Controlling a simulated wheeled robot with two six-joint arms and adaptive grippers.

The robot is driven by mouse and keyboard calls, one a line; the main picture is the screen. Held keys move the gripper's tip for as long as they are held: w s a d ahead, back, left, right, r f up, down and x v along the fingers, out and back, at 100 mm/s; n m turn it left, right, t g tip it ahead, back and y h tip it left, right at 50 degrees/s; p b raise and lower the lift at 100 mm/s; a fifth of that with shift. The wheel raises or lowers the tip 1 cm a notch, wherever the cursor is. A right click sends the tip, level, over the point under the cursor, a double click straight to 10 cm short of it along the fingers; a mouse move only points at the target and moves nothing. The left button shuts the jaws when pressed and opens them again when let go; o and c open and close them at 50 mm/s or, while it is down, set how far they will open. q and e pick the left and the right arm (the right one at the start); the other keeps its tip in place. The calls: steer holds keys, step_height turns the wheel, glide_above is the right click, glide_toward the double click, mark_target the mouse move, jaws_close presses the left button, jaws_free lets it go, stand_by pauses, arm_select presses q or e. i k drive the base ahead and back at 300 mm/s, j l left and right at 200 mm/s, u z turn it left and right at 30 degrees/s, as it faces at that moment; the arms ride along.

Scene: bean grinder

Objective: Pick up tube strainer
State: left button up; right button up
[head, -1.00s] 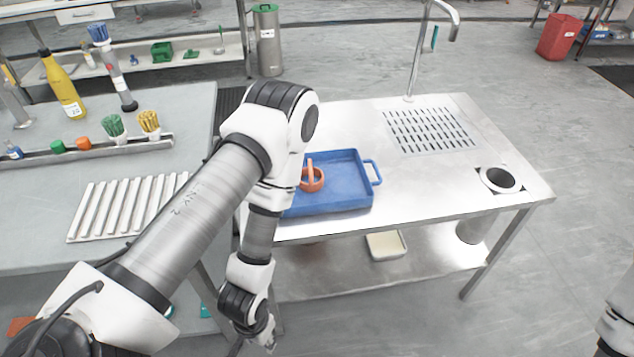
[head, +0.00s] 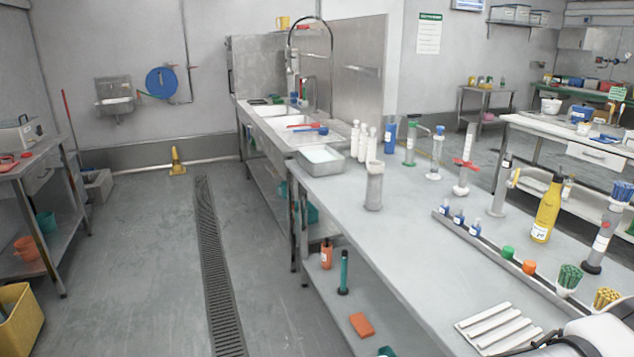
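I cannot make out a tube strainer for certain in the head view. The blue tray with an orange ringed item, seen earlier, is out of view. A red long-handled item (head: 303,126) and a blue item (head: 323,130) lie at the sink's near edge, too small to identify. A white part of my arm (head: 595,335) shows at the bottom right corner. Neither gripper is in view.
A long grey bench (head: 425,235) holds a grey cylinder (head: 374,188), a metal pan (head: 320,161), white bottles, a yellow bottle (head: 546,212) and a rack rail (head: 515,265). Open floor with a drain grate (head: 215,265) lies left. A yellow cone (head: 177,162) stands near the wall.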

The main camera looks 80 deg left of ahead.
mark_target(375, 172)
steer(key=u, duration=2.4)
steer(key=i+j+z, duration=0.1)
steer(key=z, duration=0.35)
steer(key=j+z, duration=0.4)
